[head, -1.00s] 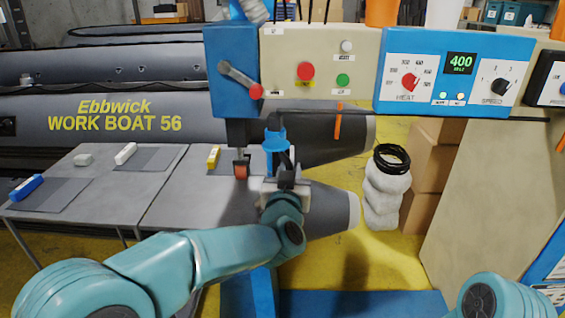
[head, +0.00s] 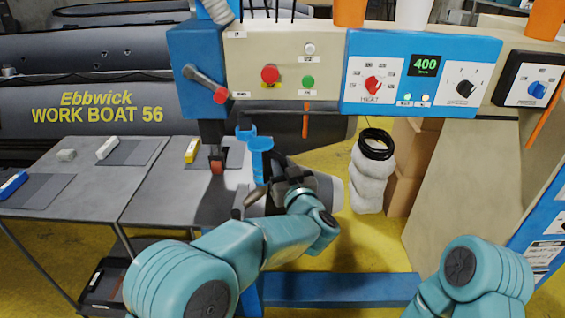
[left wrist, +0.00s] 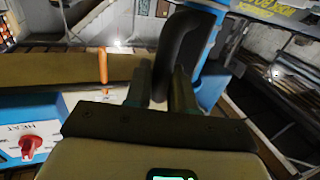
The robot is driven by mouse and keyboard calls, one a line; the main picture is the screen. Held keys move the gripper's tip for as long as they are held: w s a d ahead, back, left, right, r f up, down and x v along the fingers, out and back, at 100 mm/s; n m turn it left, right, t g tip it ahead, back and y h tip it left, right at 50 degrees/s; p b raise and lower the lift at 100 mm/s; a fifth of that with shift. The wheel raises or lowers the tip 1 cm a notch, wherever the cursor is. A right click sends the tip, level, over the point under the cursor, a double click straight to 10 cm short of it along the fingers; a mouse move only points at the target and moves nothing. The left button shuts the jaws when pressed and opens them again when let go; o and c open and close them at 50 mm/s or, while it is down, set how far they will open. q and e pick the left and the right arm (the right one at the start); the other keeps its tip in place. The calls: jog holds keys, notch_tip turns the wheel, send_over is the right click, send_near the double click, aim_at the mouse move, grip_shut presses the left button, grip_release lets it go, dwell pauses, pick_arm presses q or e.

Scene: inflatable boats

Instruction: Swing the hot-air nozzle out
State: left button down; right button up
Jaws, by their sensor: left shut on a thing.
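The hot-air nozzle unit shows in the head view as a blue upright arm (head: 259,165) with a dark, flat tip (head: 250,198) below it, pointing left. A blue forked bracket (head: 245,134) sits just left of the arm's top. My left gripper (head: 281,169) is just right of the blue arm. In the left wrist view its fingers (left wrist: 162,88) are shut on a dark curved handle (left wrist: 178,45). The orange-red roller (head: 217,166) is to the left, and the nozzle tip is apart from it. My right gripper is not in view.
A grey table (head: 130,210) is left, with a grey boat (head: 30,75) behind. A white wrapped stack (head: 368,185) stands right.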

pick_arm(q)
jog(key=shift+d+r+y, duration=0.1)
jog(key=shift+r+y, duration=0.3)
jog(key=shift+r, duration=0.1)
jog(key=shift+d, duration=0.1)
jog(key=c, duration=1.3)
grip_release()
jog(key=shift+o, duration=0.9)
jog(key=shift+w+d+f, duration=0.1)
jog(key=shift+w+f, duration=0.05)
jog(key=shift+w, duration=0.05)
jog(key=shift+a+n, duration=0.2)
jog(key=shift+n, duration=0.1)
jog(key=shift+s, duration=0.1)
